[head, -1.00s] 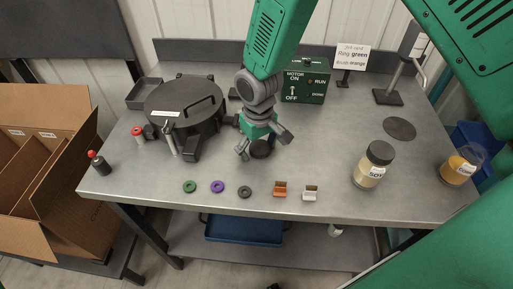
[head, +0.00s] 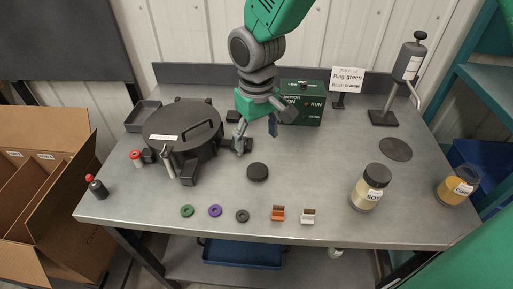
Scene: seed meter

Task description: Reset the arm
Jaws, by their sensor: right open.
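The black seed meter (head: 183,143), a round lidded housing with a bar handle on top and a lever at its front, sits at the left of the bench. My right gripper (head: 258,138) hangs from the top of the head view, open and empty, just right of the meter's side outlet. It is in front of the green motor box (head: 308,107), whose switch label reads ON and OFF. A black round cap (head: 258,172) lies on the bench below the gripper, apart from it. My left gripper is not in view.
Green, purple and grey rings (head: 214,211) and orange and white brush pieces (head: 278,213) lie along the bench's front. A soy jar (head: 369,188), a corn cup (head: 457,186), a dispenser stand (head: 383,118) and a sign (head: 347,80) stand at right.

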